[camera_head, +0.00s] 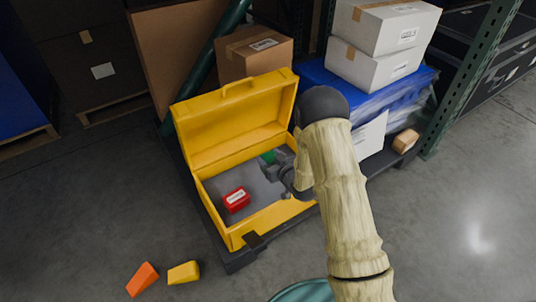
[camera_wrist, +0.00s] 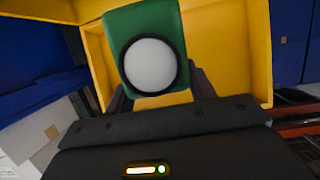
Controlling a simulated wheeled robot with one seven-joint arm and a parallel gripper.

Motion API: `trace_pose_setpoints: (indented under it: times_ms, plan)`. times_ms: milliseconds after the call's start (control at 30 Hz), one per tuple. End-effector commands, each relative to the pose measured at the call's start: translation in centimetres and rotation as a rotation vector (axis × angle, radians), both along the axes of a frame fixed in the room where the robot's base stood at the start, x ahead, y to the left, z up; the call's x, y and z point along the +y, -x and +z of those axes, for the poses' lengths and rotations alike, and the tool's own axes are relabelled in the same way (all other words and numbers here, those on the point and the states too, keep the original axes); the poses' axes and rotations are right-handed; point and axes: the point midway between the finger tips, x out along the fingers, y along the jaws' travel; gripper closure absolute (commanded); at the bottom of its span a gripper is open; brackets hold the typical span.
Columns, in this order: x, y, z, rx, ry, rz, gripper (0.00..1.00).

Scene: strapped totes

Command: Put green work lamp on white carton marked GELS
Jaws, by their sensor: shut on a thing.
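The green work lamp (camera_wrist: 150,22) fills the top of the wrist view, its round white lens facing the camera. My gripper (camera_wrist: 160,90) is shut on the lamp, a finger at each side. In the head view my gripper (camera_head: 279,168) is at the right part of the open yellow toolbox, and a bit of the green lamp (camera_head: 268,157) shows beside it; the rest is hidden. Two white cartons are stacked at the upper right, an upper carton (camera_head: 380,28) and a lower carton (camera_head: 365,70). Their labels are too small to read, so I cannot tell which says GELS.
The yellow toolbox (camera_head: 228,105) has its lid up; a red labelled box (camera_head: 236,199) lies inside. A brown carton (camera_head: 252,55) stands behind it. Blue wrapped totes (camera_head: 318,76) bear the white cartons. A green rack post (camera_head: 470,75) stands right. Orange and yellow blocks lie on the floor.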

Motion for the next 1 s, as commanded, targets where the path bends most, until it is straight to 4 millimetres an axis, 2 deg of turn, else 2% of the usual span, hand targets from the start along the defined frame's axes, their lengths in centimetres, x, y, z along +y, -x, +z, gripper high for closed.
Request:
trace_pose_setpoints:
  times_ms: [33, 1000]
  plan:
    - [-0.4, 0.2, 2.2, -0.001, -0.001, -0.013, 0.74]
    - [-8.7, 4.0, 20.4, 0.001, 0.000, -0.284, 0.74]
